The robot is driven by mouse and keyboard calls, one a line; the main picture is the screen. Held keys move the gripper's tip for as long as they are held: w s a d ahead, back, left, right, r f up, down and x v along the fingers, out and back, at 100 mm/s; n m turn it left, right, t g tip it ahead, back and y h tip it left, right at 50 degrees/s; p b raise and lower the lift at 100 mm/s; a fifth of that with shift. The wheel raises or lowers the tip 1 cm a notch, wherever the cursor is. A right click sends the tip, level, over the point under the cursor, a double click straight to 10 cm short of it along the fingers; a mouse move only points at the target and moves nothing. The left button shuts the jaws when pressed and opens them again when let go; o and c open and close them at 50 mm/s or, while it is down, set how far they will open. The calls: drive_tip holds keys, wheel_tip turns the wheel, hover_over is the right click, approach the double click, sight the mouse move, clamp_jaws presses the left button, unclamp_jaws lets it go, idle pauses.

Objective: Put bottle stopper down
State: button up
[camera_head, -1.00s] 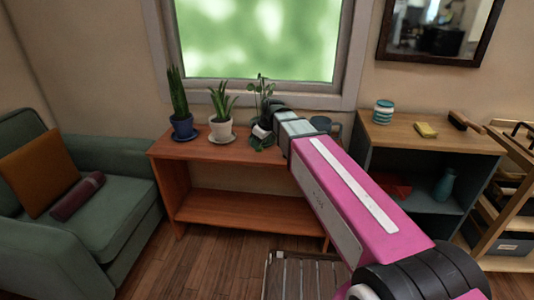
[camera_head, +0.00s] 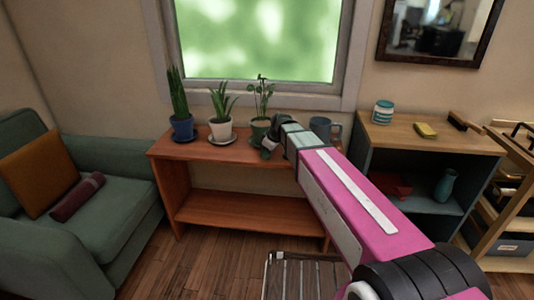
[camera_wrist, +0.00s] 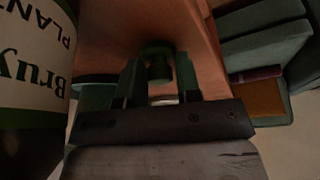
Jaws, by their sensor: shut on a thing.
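The bottle stopper (camera_wrist: 158,62) is a small, dark green, rounded piece. In the wrist view it sits between the two fingers of my gripper (camera_wrist: 158,78), which is shut on it. In the head view my gripper (camera_head: 268,150) is at the front edge of the top of the orange-brown shelf (camera_head: 225,156), just in front of the third potted plant. The stopper cannot be made out clearly there. I cannot tell whether it touches the shelf.
Three potted plants stand on the shelf: a blue pot (camera_head: 182,129), a white pot (camera_head: 221,130) and a green pot (camera_head: 260,129). A blue-grey mug (camera_head: 321,128) is behind my arm. A large labelled object (camera_wrist: 30,60) is close at left in the wrist view.

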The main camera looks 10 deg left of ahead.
drive_tip(key=shift+f, duration=0.4)
drive_tip(key=shift+s+d+f, duration=0.1)
drive_tip(key=shift+s+f, duration=0.05)
drive_tip(key=shift+f, duration=0.15)
drive_tip(key=o, duration=0.8)
drive_tip(key=shift+c, duration=0.2)
drive_tip(key=shift+r, duration=0.55)
drive_tip(key=shift+o, duration=0.7)
drive_tip(key=v, duration=1.2)
drive_tip(key=shift+r, duration=0.2)
